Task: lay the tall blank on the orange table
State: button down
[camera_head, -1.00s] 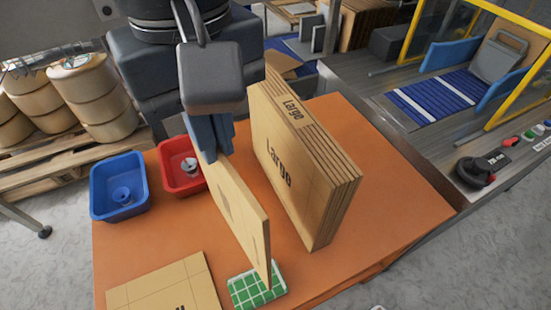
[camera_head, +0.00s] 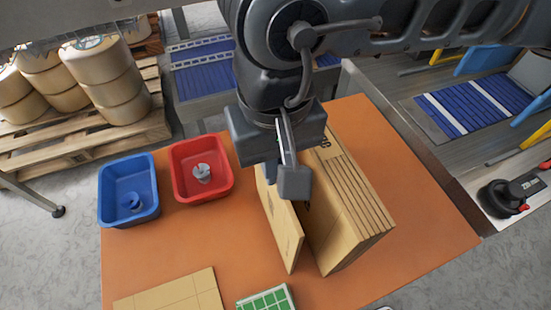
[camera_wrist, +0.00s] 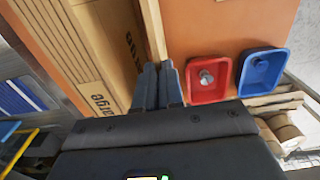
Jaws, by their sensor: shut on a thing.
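The tall blank (camera_head: 283,232) is a thin tan cardboard sheet standing on edge, nearly upright, just left of the stack of "Large" blanks. My gripper (camera_head: 271,178) is shut on its upper edge. In the wrist view the blank (camera_wrist: 153,28) runs out from between my fingers (camera_wrist: 158,72), close beside the stack (camera_wrist: 105,35). I cannot tell whether it touches the stack, or whether its lower edge rests on the orange table (camera_head: 235,245). My gripper and arm hide its far upper part.
The stack of "Large" blanks (camera_head: 352,215) stands upright on the table. A red bin (camera_head: 178,190) and a blue bin (camera_head: 110,205) stand at the left. A flat blank (camera_head: 170,290) and a green gridded item (camera_head: 265,301) lie at the front. The table's right side is bare.

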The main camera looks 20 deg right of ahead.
jog(key=shift+f+b, duration=0.2)
jog(key=shift+b, duration=0.15)
jog(key=c, duration=1.3)
grip_release()
jog(key=shift+r, duration=0.1)
jog(key=shift+o, duration=0.2)
jog(key=shift+r, duration=0.1)
